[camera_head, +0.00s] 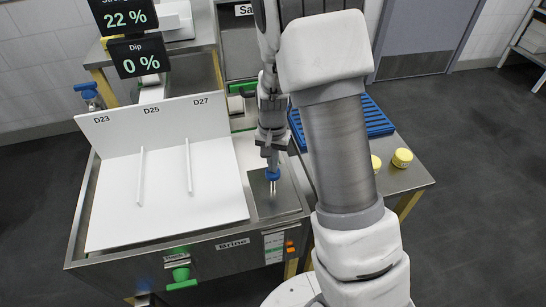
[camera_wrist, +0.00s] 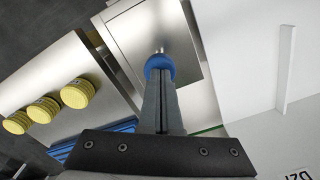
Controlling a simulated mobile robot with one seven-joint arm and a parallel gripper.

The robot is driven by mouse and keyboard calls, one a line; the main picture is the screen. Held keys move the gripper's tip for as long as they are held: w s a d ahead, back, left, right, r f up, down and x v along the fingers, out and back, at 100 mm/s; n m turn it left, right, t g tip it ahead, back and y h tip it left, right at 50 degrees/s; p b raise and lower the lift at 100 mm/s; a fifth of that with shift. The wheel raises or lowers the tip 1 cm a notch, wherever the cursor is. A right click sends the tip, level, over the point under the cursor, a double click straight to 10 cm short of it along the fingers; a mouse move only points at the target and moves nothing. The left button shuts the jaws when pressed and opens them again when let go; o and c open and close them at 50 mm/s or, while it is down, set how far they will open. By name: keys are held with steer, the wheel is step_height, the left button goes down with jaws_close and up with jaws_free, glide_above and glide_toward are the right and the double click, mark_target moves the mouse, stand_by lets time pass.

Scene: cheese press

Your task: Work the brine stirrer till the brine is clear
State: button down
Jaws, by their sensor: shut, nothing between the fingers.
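The brine stirrer shows as a blue knob (camera_head: 272,174) on a thin metal stem, over a square metal plate (camera_head: 262,205) at the right end of the tank labelled Brine (camera_head: 214,258). My gripper (camera_head: 271,150) points down with its fingers shut, right at the top of the knob. In the wrist view the closed fingers (camera_wrist: 160,82) meet or overlap the blue knob (camera_wrist: 160,66); I cannot tell whether they touch it. Nothing shows between them. One display (camera_head: 125,14) reads 22 %, its title cut off; another (camera_head: 140,55) reads Dip 0 %. The brine itself is hidden.
A white board (camera_head: 158,120) marked D23, D25, D27 stands behind a white surface with two thin bars. A blue rack (camera_head: 372,122) and yellow cheeses (camera_head: 402,158) lie on the bench to the right. A green handle (camera_head: 181,278) juts from the tank front. Floor at right is clear.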

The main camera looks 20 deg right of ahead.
steer(key=shift+r+p, duration=1.65)
steer(key=shift+r, duration=0.7)
step_height(320, 180, up, 6)
steer(key=p, duration=0.4)
steer(key=s+r+n+t, duration=0.1)
steer(key=s+r, duration=0.3)
steer(key=r, duration=0.4)
steer(key=s+r+n+t, duration=0.2)
steer(key=s+r, duration=0.1)
steer(key=r, duration=0.5)
steer(key=s+r+n+t, duration=0.1)
steer(key=s+r, duration=0.3)
steer(key=s, duration=0.2)
steer(key=s+r+n+t, duration=0.1)
steer(key=s+r+n, duration=0.1)
steer(key=s, duration=0.5)
steer(key=shift+s+r+t, duration=0.25)
steer(key=shift+r+t, duration=0.05)
steer(key=shift+r, duration=0.55)
